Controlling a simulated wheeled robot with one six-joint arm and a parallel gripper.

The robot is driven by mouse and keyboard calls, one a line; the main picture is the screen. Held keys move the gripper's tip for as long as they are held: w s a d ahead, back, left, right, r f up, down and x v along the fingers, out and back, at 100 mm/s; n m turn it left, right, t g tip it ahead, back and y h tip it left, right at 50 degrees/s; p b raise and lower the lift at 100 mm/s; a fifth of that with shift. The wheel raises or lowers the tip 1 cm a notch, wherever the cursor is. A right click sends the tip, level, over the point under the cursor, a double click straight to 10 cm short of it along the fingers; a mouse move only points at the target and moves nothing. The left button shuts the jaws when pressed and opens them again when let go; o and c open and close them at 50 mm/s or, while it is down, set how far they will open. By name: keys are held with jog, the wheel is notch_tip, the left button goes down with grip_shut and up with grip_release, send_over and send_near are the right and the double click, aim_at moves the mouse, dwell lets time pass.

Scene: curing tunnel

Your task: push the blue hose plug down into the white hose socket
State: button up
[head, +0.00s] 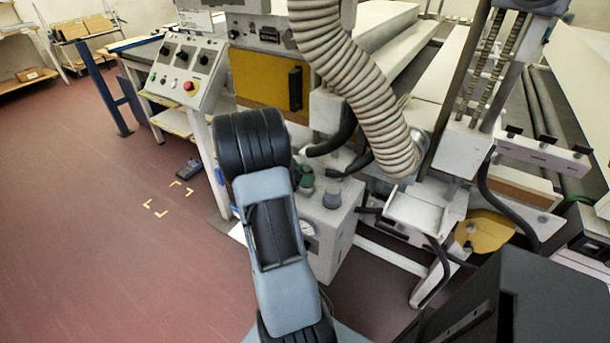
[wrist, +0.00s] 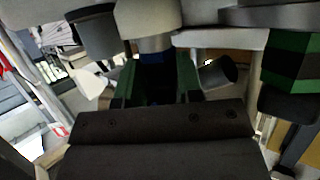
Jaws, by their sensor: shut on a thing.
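In the wrist view my gripper (wrist: 156,72) shows dark green fingers on both sides of a dark, partly blue piece, the blue hose plug (wrist: 154,86). The fingers are shut on it. A white round part (wrist: 148,16) with a duller lower rim is straight beyond the fingertips, in line with the plug; it looks like the white hose socket. The plug's far end is dark and shadowed, so I cannot tell whether it touches the socket or sits inside it. In the head view my own arm hides gripper, plug and socket.
A grey cabinet with a green knob (head: 305,178) and a grey knob (head: 332,195) stands close beside my arm. A ribbed beige hose (head: 350,80) hangs above it. A control panel (head: 186,68) is at the left. The red floor at left is mostly clear.

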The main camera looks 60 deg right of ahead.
jog(key=shift+s+a+f, duration=0.1)
jog(key=shift+s+f, duration=0.05)
jog(key=shift+f, duration=0.25)
jog(key=o, duration=1.2)
jog(key=shift+c, duration=0.2)
jog(key=p+v, duration=0.1)
jog(key=v, duration=1.3)
jog(key=shift+r, duration=0.4)
